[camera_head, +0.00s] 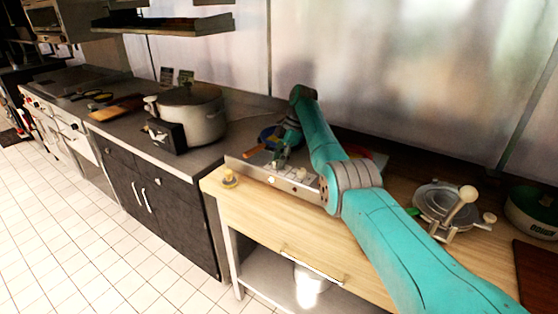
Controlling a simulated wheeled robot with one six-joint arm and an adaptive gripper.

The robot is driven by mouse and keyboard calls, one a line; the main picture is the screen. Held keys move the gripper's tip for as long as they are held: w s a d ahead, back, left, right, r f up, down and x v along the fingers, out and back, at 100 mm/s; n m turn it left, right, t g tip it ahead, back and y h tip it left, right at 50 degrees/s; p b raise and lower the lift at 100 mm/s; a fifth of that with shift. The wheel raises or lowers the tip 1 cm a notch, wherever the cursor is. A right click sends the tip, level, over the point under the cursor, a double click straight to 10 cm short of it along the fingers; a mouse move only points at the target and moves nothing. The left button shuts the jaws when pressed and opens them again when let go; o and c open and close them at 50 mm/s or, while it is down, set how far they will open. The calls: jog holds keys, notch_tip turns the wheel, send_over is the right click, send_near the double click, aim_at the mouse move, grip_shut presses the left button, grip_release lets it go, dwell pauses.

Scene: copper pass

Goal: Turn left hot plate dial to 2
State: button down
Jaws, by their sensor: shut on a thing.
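The hot plate (244,167) is a low silver unit on the wooden table, with its sloping control panel facing the front. Small pale knobs and marks show along the panel. My teal arm reaches over it from the right, and my gripper (280,163) points down at the left part of the panel. The gripper is shut on the left dial, which is mostly hidden by the fingers. The dial's pointer and numbers are too small to read. A blue pan (267,134) sits behind the gripper.
A large steel pot (205,118) and a black box (166,136) stand on the dark counter at left. A small yellow item (230,178) sits at the table's left edge. A silver press-like tool (440,205) and a green pot (535,212) stand at right.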

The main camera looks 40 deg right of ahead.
jog(key=c, duration=0.8)
grip_release()
jog(key=shift+r, duration=0.1)
jog(key=v, duration=0.7)
jog(key=shift+d+r, duration=0.1)
